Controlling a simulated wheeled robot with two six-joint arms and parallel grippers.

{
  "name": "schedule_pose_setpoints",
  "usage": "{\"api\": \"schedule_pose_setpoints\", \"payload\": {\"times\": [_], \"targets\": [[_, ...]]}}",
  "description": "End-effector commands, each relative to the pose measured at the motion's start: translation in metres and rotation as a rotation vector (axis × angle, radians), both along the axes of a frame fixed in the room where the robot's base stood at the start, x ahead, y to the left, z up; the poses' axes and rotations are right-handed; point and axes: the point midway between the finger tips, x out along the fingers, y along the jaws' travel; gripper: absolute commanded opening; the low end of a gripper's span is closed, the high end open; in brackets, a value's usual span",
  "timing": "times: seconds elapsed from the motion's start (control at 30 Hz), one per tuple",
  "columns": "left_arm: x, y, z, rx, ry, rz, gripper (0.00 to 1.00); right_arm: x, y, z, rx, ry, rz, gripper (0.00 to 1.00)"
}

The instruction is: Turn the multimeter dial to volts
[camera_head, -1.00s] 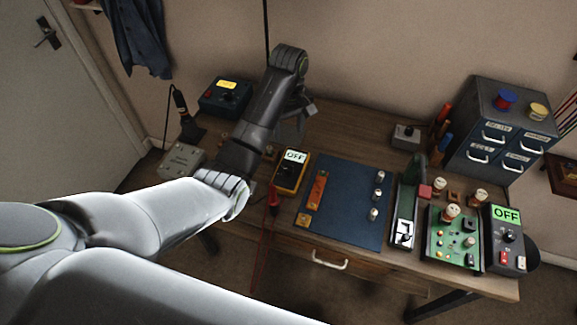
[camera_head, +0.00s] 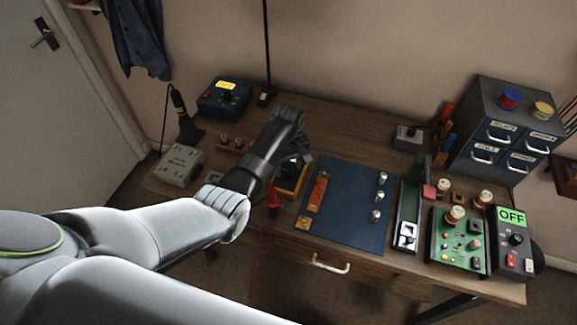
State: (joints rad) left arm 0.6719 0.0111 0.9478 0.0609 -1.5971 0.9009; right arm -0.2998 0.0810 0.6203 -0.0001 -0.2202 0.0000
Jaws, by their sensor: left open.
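The yellow and black multimeter (camera_head: 287,192) lies on the bench left of the blue mat. Only its lower yellow edge shows clearly. Its screen and dial are hidden behind my left gripper (camera_head: 292,168), which hangs over it. The gripper is open, but its fingertips are dark and partly covered by my wrist, so I cannot tell whether they touch the dial. My right gripper is out of view.
A box reading OFF (camera_head: 511,238) and a green circuit board (camera_head: 462,250) stand at the far right. A grey box (camera_head: 180,165) and a soldering iron (camera_head: 184,117) are at the left.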

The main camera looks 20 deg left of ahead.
Motion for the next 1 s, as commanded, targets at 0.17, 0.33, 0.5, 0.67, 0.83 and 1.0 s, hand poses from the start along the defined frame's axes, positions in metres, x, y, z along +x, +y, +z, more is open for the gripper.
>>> {"api": "schedule_pose_setpoints", "payload": {"times": [0.17, 0.33, 0.5, 0.67, 0.83, 1.0], "targets": [[-0.0002, -0.0001, -0.0069, 0.0, 0.0, 0.0, 0.5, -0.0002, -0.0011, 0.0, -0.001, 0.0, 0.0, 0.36], [-0.0002, -0.0001, -0.0072, 0.0, 0.0, 0.0, 0.5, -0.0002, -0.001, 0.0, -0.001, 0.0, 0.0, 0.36], [-0.0002, -0.0001, -0.007, -0.001, -0.001, 0.0, 0.37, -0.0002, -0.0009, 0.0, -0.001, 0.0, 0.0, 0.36], [-0.0002, -0.0001, -0.0069, -0.001, -0.001, 0.0, 0.16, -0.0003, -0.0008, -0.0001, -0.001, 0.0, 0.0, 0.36], [-0.0001, -0.0001, -0.0067, 0.0, 0.0, -0.001, 0.06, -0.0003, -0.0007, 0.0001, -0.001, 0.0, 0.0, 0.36], [-0.0001, -0.0001, -0.0059, 0.0, 0.0, -0.024, 0.06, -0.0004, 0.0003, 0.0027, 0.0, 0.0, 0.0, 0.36]]}}
